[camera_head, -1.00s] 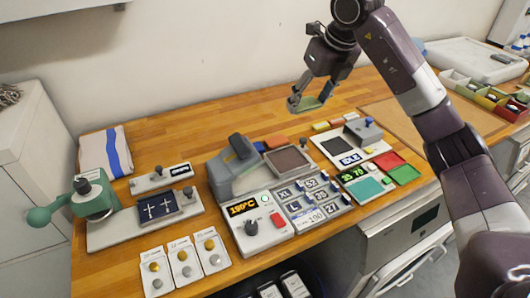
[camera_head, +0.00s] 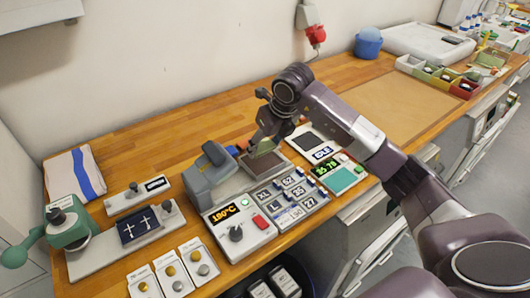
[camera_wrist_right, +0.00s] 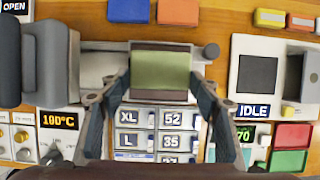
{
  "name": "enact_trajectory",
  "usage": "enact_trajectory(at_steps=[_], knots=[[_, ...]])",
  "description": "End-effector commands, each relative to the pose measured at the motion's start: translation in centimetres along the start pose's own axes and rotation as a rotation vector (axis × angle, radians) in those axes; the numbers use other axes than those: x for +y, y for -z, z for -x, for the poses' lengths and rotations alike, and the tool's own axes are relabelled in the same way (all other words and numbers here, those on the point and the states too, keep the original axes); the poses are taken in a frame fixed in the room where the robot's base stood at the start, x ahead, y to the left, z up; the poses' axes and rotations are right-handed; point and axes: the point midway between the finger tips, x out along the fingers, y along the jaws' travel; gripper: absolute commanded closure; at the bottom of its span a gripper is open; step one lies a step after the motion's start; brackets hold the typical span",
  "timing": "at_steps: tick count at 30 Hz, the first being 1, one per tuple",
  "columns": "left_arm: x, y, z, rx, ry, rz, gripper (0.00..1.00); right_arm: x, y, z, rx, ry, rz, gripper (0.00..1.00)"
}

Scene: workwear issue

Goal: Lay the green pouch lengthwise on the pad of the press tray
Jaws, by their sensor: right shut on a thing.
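My right gripper (camera_head: 261,143) is shut on the green pouch (camera_wrist_right: 160,72) and holds it over the press tray. In the right wrist view the pouch lies between the two fingers. It covers most of the tray's dark brown pad (camera_head: 270,168), and brown strips show along its upper and lower edges. I cannot tell whether the pouch touches the pad. In the head view the gripper partly hides the pouch. The grey heat press (camera_head: 209,175) stands just left of the tray. My left gripper is out of view.
The press control box (camera_head: 238,222) reads 180°C. Size buttons (camera_head: 292,192) sit in front of the tray. A scale-like unit marked IDLE (camera_head: 315,143) stands to the right. Blue and orange blocks (camera_wrist_right: 178,11) lie behind the tray.

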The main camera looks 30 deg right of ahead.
Motion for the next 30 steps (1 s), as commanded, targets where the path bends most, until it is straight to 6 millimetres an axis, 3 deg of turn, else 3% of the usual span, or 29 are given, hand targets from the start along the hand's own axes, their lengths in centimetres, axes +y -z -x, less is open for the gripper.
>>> enact_trajectory(at_steps=[11,22,23,27,30], knots=[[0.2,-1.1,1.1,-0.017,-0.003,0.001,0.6,0.0,1.6,-3.6,0.001,-0.001,-0.001,0.7],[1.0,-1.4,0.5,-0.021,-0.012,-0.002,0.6,0.0,1.8,-4.2,0.0,0.0,0.0,0.7],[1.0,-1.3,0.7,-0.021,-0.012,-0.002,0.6,0.0,1.7,-4.1,0.0,0.0,0.0,0.4],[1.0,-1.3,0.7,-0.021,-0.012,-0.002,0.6,0.0,1.7,-4.0,0.0,0.0,0.0,0.25],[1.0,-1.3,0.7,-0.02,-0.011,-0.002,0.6,0.0,1.7,-4.0,0.0,0.0,0.0,0.25]])
